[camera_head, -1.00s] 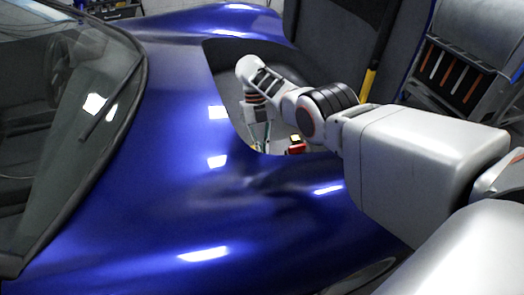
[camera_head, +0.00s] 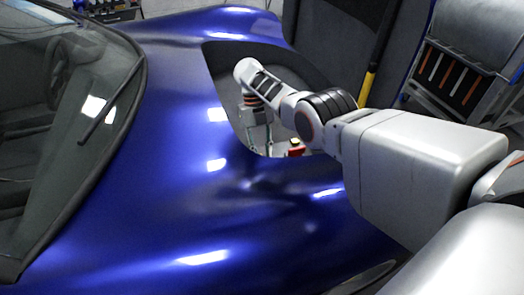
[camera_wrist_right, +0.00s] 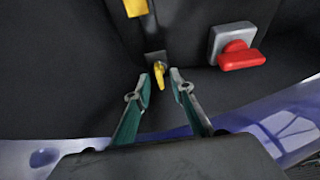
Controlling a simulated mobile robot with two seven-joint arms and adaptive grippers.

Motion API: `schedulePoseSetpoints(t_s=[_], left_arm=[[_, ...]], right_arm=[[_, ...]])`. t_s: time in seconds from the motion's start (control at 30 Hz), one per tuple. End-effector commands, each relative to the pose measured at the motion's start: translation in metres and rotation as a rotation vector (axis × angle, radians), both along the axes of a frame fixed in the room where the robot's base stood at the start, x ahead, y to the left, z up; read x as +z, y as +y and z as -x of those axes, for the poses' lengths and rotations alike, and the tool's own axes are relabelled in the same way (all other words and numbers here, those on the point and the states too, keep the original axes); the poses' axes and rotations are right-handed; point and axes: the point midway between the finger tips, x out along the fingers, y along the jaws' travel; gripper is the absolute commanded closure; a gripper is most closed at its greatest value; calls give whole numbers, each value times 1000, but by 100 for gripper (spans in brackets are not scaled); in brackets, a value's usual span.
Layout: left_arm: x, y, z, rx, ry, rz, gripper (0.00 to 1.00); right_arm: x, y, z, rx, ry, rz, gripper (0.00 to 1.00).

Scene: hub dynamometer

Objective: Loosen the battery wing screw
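A small yellow wing screw (camera_wrist_right: 160,75) sits on a dark panel in the right wrist view, below a small grey plate. My right gripper (camera_wrist_right: 162,86) is open. Its two green-grey fingers stand apart, one on each side of the wing screw, with their tips close to it. I cannot tell whether either finger touches it. In the head view my right arm reaches into the opening in the blue car body, with the gripper (camera_head: 268,138) pointing down and partly hidden. The wing screw cannot be made out there. My left gripper is not in view.
A red switch handle (camera_wrist_right: 240,56) on a grey base stands right of the wing screw. A yellow block (camera_wrist_right: 135,8) is above it. The blue body panel (camera_head: 170,160) surrounds the opening, and its edge runs close to my right arm.

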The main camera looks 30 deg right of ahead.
Motion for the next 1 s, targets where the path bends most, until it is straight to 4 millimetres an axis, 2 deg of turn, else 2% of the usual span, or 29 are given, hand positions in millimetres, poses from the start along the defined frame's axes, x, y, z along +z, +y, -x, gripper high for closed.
schedulePoseSetpoints(t_s=[0.27,0.7,1.0], left_arm=[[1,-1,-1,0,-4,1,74],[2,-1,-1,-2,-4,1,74],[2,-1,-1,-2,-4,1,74]], right_arm=[[14,3,-1,1,0,-5,77],[56,2,-3,1,-9,-3,77],[72,2,-3,0,-10,-2,77]])
